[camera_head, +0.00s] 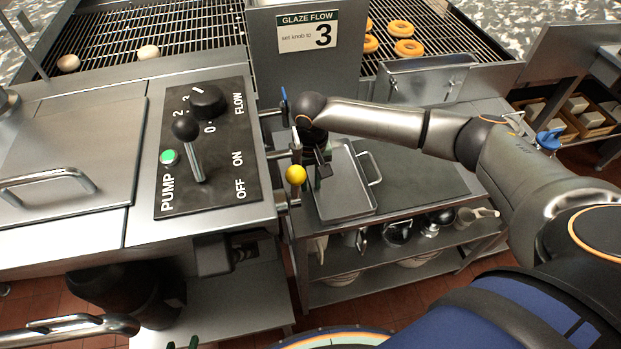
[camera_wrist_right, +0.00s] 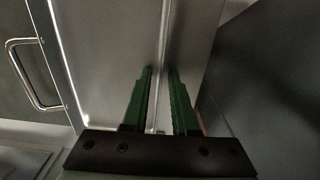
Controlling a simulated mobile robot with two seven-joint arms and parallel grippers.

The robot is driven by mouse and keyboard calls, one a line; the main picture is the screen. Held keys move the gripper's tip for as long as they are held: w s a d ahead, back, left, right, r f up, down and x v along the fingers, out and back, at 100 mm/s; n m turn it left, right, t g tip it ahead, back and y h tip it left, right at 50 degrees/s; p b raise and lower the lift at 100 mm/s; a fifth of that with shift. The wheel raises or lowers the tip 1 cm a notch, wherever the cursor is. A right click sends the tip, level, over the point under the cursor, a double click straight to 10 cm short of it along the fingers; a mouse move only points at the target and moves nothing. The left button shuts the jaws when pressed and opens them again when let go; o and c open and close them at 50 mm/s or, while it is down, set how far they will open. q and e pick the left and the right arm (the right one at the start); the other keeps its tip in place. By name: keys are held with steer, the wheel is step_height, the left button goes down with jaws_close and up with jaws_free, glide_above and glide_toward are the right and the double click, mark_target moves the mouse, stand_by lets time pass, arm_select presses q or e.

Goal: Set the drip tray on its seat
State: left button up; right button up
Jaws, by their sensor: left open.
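The drip tray (camera_head: 347,191) is a shallow grey metal pan lying on the steel side table, with a bar handle beside its right edge. In the right wrist view the pan (camera_wrist_right: 108,62) fills the upper middle, with the handle (camera_wrist_right: 28,78) at left. My right gripper (camera_head: 322,170) is at the tray's left side. In the right wrist view its green fingers (camera_wrist_right: 160,100) stand either side of a thin wall or rim; I cannot tell whether they press on it. My left gripper (camera_head: 183,344) barely shows at the bottom edge, open and empty. I cannot identify the tray's seat.
The control panel (camera_head: 207,150) with knob, lever and green button stands left of the tray. A yellow ball knob (camera_head: 296,174) and blue-handled valve (camera_head: 284,101) lie close to my right gripper. Bowls and utensils fill the shelf below. The tabletop (camera_head: 415,172) right of the tray is clear.

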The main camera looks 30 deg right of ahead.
steer(key=shift+o, duration=0.7)
steer(key=shift+r, duration=0.1)
step_height(320, 180, up, 12)
steer(key=shift+r+p, duration=0.25)
steer(key=shift+p, duration=0.15)
